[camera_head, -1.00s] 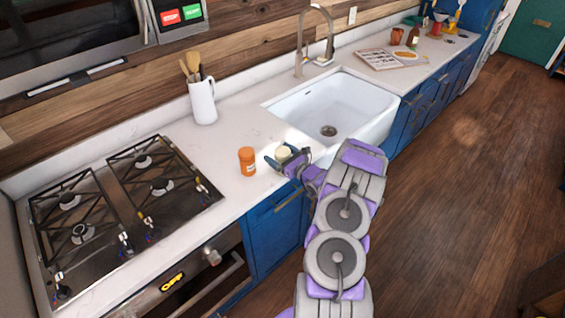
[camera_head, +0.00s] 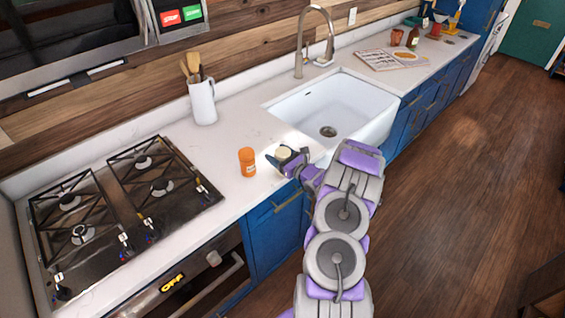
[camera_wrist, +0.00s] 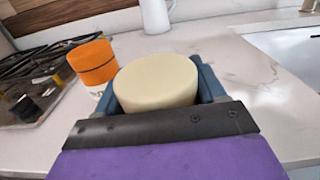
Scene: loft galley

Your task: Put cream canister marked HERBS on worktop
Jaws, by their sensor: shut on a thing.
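The cream canister (camera_head: 283,153) is between the fingers of my gripper (camera_head: 282,160), at the worktop's front edge left of the sink. In the wrist view its round cream top (camera_wrist: 157,80) fills the space between the two blue-grey fingers. My gripper is shut on it. The HERBS marking is not visible. The white worktop (camera_head: 228,140) runs under and behind the canister. I cannot tell whether the canister's base touches the worktop.
An orange jar (camera_head: 247,161) stands just left of my gripper. A white jug with utensils (camera_head: 203,102) stands behind. The hob (camera_head: 125,200) is to the left and the white sink (camera_head: 335,105) to the right. Worktop between jug and sink is clear.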

